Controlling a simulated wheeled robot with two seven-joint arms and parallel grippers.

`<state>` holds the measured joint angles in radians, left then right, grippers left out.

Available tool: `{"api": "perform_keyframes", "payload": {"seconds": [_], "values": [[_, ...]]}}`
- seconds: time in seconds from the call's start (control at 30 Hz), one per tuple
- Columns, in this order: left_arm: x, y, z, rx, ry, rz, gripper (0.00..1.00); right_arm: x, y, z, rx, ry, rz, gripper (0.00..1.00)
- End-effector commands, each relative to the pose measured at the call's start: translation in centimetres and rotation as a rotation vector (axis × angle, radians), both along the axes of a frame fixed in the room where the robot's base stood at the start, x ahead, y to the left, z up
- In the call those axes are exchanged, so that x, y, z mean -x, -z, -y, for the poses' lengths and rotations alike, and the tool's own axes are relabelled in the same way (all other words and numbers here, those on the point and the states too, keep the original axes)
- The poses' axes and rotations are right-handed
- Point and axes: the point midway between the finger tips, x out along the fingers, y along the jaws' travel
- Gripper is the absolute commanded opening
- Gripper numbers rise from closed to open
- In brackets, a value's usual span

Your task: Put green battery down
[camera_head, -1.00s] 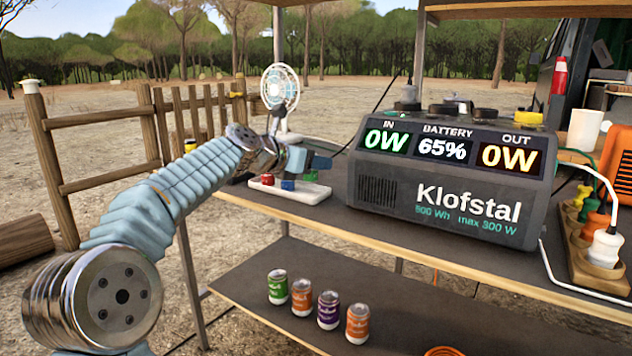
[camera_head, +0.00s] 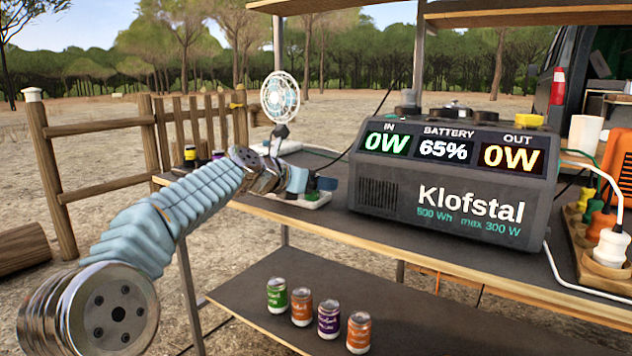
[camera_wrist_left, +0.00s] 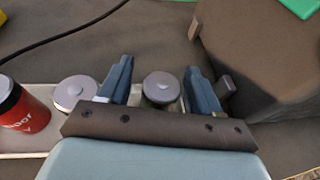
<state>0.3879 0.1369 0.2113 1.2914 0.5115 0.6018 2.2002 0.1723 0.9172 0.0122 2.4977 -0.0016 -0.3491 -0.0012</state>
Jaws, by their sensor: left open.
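My left gripper (camera_wrist_left: 159,66) is open. Its two fingers stand apart on either side of a cylinder with a pale round top (camera_wrist_left: 162,87). A sliver of this cylinder's side looks greenish, so it appears to be the green battery; most of it is hidden by the gripper body. My right gripper is not in view.
A second pale-topped cylinder (camera_wrist_left: 75,92) and a red one (camera_wrist_left: 22,108) stand left of the fingers. The Klofstal power station (camera_head: 450,180) is close on the right. A small fan (camera_head: 280,100) stands behind. Several cans (camera_head: 329,314) stand on the lower shelf.

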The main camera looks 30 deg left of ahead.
Motion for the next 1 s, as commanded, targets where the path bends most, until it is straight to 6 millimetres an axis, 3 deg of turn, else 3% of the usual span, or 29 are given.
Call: {"api": "perform_keyframes", "payload": {"seconds": [0.17, 0.4, 0.6, 1.0], "values": [[2.2, -0.8, -0.6, -0.001, -0.004, 0.002, 0.64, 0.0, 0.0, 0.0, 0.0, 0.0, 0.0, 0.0], [7.4, -2.5, -2.0, -0.002, -0.003, 0.001, 0.64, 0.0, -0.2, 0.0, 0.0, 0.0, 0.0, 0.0], [10.3, -3.4, -2.7, 0.0, -0.001, 0.001, 0.64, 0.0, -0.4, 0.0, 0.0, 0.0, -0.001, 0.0], [11.1, -3.6, -2.9, 0.0, 0.0, 0.0, 0.64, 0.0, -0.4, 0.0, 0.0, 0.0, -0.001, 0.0]]}}
